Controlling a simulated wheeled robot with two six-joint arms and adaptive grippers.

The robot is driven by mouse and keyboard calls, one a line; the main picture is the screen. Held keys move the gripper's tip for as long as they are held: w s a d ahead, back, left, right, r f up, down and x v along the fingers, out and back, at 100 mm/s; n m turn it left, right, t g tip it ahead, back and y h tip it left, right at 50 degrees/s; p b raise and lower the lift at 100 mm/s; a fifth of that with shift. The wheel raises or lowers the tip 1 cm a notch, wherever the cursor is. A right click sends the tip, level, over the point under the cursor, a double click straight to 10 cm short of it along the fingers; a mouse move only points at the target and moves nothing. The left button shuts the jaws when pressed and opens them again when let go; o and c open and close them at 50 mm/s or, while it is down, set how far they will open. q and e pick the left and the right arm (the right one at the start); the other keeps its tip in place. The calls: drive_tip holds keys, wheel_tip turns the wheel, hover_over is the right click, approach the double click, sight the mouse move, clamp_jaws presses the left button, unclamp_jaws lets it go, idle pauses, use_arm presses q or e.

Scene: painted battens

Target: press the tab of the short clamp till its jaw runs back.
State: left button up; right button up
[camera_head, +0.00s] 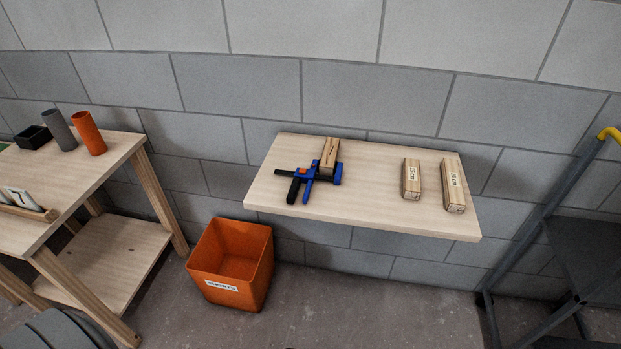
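A clamp (308,176) with blue jaws, a black bar and handle, and a small orange part lies on the left half of the wall shelf (285,212). I see only one clamp. Neither of my grippers is in view.
Two labelled battens, one shorter (411,179) and one longer (453,185), lie on the shelf's right half. An orange bin (232,262) stands on the floor below left. A wooden workbench (115,152) with tubes is at left; a dark metal rack (540,220) is at right.

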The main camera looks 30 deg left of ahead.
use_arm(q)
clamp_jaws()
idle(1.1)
